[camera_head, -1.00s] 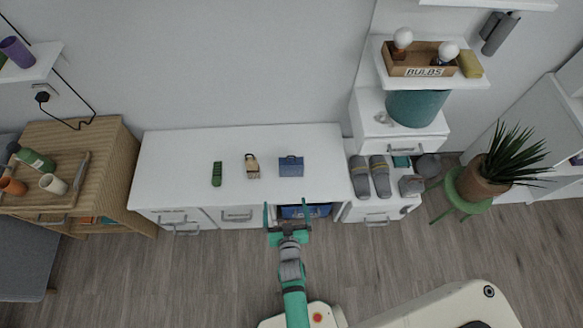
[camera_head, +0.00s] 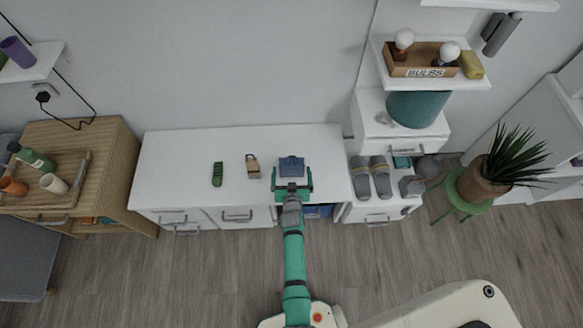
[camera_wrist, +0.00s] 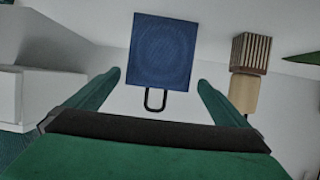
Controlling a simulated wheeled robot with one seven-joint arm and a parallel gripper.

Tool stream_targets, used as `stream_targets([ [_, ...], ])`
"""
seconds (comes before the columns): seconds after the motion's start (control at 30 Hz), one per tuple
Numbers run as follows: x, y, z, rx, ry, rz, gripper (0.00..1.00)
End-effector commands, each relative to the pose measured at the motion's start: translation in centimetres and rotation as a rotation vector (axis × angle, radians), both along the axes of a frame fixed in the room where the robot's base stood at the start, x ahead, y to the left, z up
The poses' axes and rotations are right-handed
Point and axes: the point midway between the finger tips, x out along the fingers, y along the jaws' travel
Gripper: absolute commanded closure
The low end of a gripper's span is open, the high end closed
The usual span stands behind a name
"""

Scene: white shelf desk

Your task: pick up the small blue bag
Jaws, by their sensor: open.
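The small blue bag (camera_head: 291,167) lies on the white desk top, at the right of a row of small objects. In the wrist view the blue bag (camera_wrist: 162,52) shows as a square blue panel with a dark loop handle on the side toward me. My gripper (camera_head: 292,176) is open and empty, with its two green fingers at the left and right sides of the bag in the head view. In the wrist view my gripper (camera_wrist: 160,82) has the handle between its fingertips and the bag's body mostly ahead of them. I cannot tell whether the fingers touch it.
A tan and brown brush-like object (camera_head: 253,166) and a green object (camera_head: 217,174) lie left of the bag on the white desk (camera_head: 180,150). Grey slippers (camera_head: 370,178) lie on a lower unit to the right. The desk's left part is clear.

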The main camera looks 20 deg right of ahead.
Motion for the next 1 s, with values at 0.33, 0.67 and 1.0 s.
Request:
stream_targets([
  [0.33, 3.4, -1.2, -0.8, 0.002, -0.001, -0.001, 0.00],
  [0.67, 4.7, -1.9, -1.5, 0.000, -0.001, -0.002, 0.00],
  [1.0, 4.7, -1.9, -1.5, 0.000, -0.001, -0.002, 0.39],
])
